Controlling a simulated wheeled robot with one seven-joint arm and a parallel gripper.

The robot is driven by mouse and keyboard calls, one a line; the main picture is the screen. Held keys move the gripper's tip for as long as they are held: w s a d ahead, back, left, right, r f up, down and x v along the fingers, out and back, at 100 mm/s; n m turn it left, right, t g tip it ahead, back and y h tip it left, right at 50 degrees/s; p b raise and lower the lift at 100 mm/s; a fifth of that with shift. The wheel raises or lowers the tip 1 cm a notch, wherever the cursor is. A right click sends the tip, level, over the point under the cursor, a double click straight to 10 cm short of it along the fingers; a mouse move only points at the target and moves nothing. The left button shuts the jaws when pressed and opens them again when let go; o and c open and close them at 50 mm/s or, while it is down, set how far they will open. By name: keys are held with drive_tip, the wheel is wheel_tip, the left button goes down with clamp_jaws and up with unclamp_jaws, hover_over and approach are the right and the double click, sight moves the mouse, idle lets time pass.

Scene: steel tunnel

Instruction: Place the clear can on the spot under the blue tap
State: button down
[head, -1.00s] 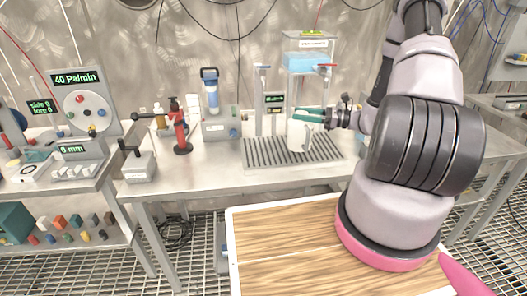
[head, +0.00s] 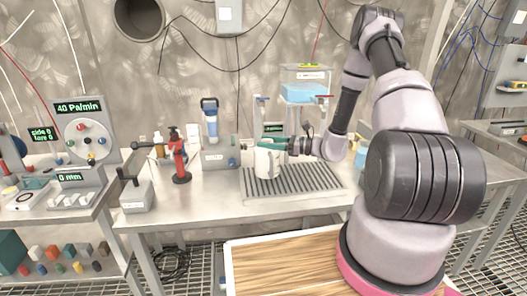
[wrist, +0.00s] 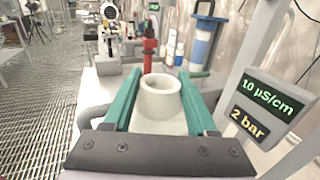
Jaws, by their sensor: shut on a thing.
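My gripper (head: 275,145) has teal fingers shut on a pale, whitish can (head: 268,162). In the wrist view the can (wrist: 160,100) stands between the fingers, its round open mouth facing up. In the head view the can is upright over the left part of the slatted drip tray (head: 310,183); I cannot tell whether it touches the tray. The blue tap (head: 261,97) is on the left post behind and above the can. The marked spot under it cannot be made out; the can and gripper cover part of that area.
A red tap (head: 324,98) and a clear tank of blue liquid (head: 303,92) stand to the right. A small green display (head: 273,128) is behind the can. A blue filter (head: 210,120) and a red stand (head: 180,160) are to the left. The tray's right part is clear.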

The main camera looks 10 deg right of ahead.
sight(263, 151)
drive_tip(key=shift+w+a, duration=0.2)
drive_tip(key=shift+a, duration=0.35)
drive_tip(key=shift+w+a+f, duration=0.1)
drive_tip(key=shift+a+f, duration=0.05)
drive_tip(key=shift+f, duration=1.6)
drive_tip(key=shift+c, duration=1)
unclamp_jaws()
drive_tip(key=shift+f, duration=0.1)
